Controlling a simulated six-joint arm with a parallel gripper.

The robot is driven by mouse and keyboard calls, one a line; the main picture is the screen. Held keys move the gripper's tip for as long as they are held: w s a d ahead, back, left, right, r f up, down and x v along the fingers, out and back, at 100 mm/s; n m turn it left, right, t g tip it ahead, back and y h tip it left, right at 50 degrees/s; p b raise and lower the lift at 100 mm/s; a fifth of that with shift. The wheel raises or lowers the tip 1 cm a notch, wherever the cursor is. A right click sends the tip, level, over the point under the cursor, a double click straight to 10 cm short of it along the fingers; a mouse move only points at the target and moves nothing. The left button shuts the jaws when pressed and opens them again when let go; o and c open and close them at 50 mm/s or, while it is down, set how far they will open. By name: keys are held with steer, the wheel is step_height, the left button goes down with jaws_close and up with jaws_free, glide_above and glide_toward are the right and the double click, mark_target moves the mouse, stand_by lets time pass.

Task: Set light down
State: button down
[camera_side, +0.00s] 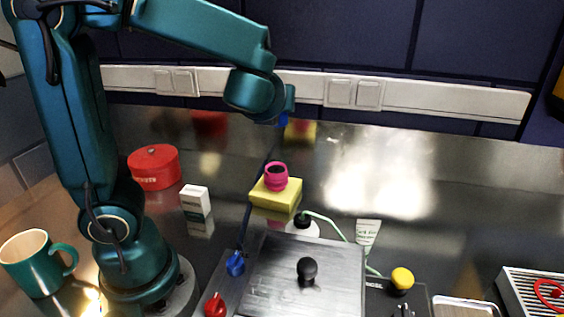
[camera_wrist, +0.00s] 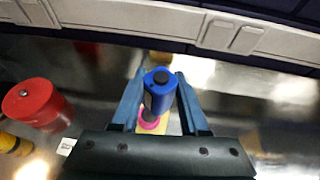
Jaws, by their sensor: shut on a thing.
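My gripper (camera_wrist: 158,80) is shut on a short blue cylinder with a black cap (camera_wrist: 160,92), which appears to be the light. In the side view, only a small blue patch (camera_side: 283,119) shows below my wrist, and the arm hides most of the gripper. The held cylinder is up in the air, apart from the bench. A pink ring-like holder (camera_side: 276,177) stands on a yellow block (camera_side: 275,198) below. In the wrist view, the pink holder (camera_wrist: 150,124) is partly hidden behind the cylinder.
A red tin (camera_side: 153,168) and a white box (camera_side: 195,203) stand left of the yellow block. A metal plate with a black knob (camera_side: 308,270) is in front. A teal mug (camera_side: 36,264) is far left. The wall is behind.

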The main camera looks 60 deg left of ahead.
steer(key=s+d+r+m+t+h, duration=0.1)
steer(key=d+r+m+t+h, duration=0.25)
steer(key=d+m+h, duration=0.5)
steer(key=w+f+m+h, duration=0.6)
steer(key=s+a+f+m+g+h, duration=0.2)
steer(key=a+f+m+g+h, duration=0.1)
steer(key=a+f+m+h, duration=0.3)
steer(key=shift+n+y, duration=0.25)
steer(key=shift+n, duration=0.5)
steer(key=w+d+f, duration=0.2)
steer(key=d, duration=0.1)
steer(key=w+d+f, duration=0.2)
steer(key=d+f, duration=0.1)
steer(key=w+d+f, duration=0.1)
steer(key=d+f, duration=0.2)
steer(key=shift+w+d+f, duration=0.1)
steer(key=shift+w+f, duration=0.15)
steer(key=shift+w, duration=0.15)
steer(key=shift+f, duration=1.9)
